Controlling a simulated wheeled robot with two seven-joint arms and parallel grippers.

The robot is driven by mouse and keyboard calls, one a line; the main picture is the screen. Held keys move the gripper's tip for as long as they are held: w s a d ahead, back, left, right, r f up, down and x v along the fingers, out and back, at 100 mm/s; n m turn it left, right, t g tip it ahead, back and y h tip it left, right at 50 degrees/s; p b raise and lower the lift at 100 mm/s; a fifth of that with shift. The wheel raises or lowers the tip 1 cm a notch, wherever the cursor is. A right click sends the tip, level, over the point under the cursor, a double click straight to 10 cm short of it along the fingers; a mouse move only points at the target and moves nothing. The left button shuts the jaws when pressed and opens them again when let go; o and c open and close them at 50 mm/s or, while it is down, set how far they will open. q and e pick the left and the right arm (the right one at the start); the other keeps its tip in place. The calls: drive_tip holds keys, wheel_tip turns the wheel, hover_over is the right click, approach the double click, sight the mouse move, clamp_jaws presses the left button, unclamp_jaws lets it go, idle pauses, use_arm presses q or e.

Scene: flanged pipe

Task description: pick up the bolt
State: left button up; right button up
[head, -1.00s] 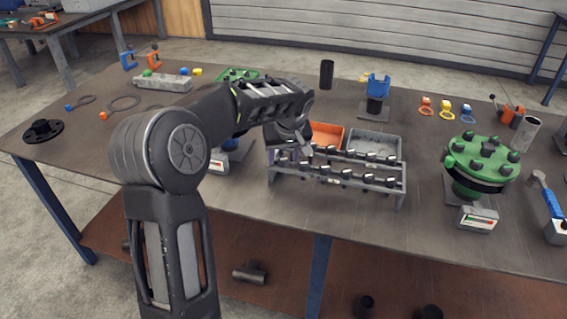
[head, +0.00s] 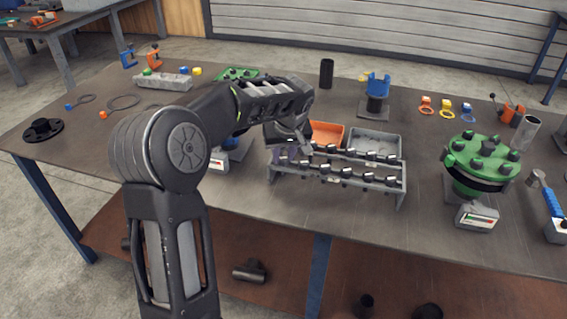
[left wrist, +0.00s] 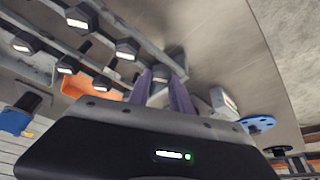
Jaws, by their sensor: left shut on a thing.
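My left gripper (head: 288,154) is at the left end of the grey bolt rack (head: 372,185), with its fingers pointing down. In the left wrist view the two purple fingers of the gripper (left wrist: 161,84) are close together, shut on a dark bolt (left wrist: 161,72) between their tips. Most of this bolt is hidden, and I cannot tell whether it is clear of the rack. Several other black bolts stand in two rows on the rack, such as one bolt (head: 346,172). My right gripper is in neither view.
Behind the rack are an orange bin (head: 327,132) and a grey bin (head: 375,143). A green flange (head: 482,158) with several bolts stands on the right. A blue holder (head: 377,84) stands behind the bins. The table front, between rack and edge, is clear.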

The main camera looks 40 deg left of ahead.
sight(284, 158)
use_arm(q)
clamp_jaws()
drive_tip(key=shift+r, duration=0.15)
wheel_tip(284, 158, up, 10)
idle(0.5)
idle(0.5)
